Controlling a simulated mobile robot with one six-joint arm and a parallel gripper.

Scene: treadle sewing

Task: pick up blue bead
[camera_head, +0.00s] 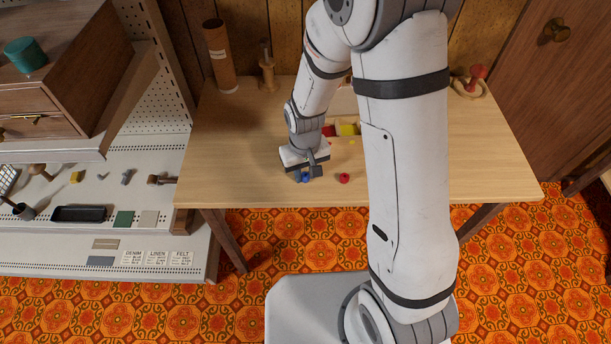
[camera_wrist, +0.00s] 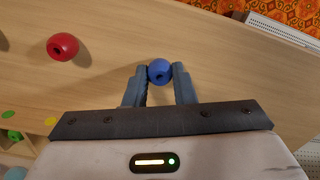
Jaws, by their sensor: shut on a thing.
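The blue bead (camera_wrist: 160,71) is round with a dark hole and sits between the two fingertips of my gripper (camera_wrist: 159,79) in the wrist view. The fingers are shut on it from both sides. In the head view the bead (camera_head: 305,179) shows partly beneath my gripper (camera_head: 309,175), low over the front part of the wooden table (camera_head: 240,170). I cannot tell whether the bead touches the tabletop.
A red bead (camera_head: 344,178) lies close by on the right; it also shows in the wrist view (camera_wrist: 62,46). A divided box with a yellow compartment (camera_head: 349,129) stands behind. A brown cylinder (camera_head: 219,56) and a wooden spool stand (camera_head: 267,70) are at the back.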

